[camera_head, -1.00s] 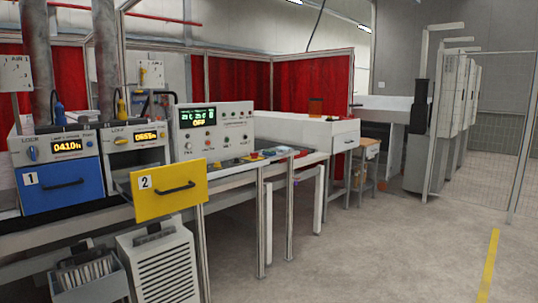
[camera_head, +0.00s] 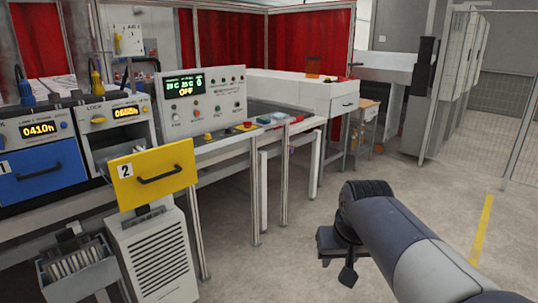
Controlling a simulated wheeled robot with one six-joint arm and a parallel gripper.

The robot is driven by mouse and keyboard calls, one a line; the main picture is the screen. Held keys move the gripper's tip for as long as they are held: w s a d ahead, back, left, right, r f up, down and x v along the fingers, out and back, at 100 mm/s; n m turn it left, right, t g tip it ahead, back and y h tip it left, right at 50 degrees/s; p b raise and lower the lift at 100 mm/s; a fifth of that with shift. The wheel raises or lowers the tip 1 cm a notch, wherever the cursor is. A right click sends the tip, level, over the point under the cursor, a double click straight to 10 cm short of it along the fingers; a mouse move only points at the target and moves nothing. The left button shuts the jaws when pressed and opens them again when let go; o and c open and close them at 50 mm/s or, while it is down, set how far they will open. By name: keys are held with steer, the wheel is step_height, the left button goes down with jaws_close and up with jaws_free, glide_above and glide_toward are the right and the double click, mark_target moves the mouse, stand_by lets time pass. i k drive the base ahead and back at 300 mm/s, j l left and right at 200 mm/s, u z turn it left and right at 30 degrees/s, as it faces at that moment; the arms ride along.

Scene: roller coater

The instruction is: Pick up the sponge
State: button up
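I cannot make out the sponge for certain. A small orange-brown item (camera_head: 313,76) is on top of the white machine. My gripper (camera_head: 347,262) hangs at the lower right, over the floor and well apart from the bench. It is dark and seen from behind my arm, so its finger opening does not show clearly.
A yellow drawer (camera_head: 152,173) marked 2 sticks out at the left, beside a blue drawer (camera_head: 42,172) marked 1. A control box (camera_head: 202,105) stands on the bench. A wooden stand (camera_head: 364,112) is farther back. The floor (camera_head: 455,205) at right is clear.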

mark_target(261, 119)
steer(key=i+z, duration=0.2)
steer(key=i, duration=1.85)
steer(key=i+l+u, duration=0.1)
steer(key=i+u, duration=0.15)
steer(key=i, duration=0.3)
steer(key=i+l+u, duration=0.25)
steer(key=i, duration=0.25)
steer(key=i+l+u, duration=0.2)
steer(key=i, duration=0.3)
steer(key=i+l+u, duration=0.25)
steer(key=i+l, duration=0.15)
steer(key=i+l+u, duration=0.75)
steer(key=l, duration=0.35)
steer(key=i, duration=0.1)
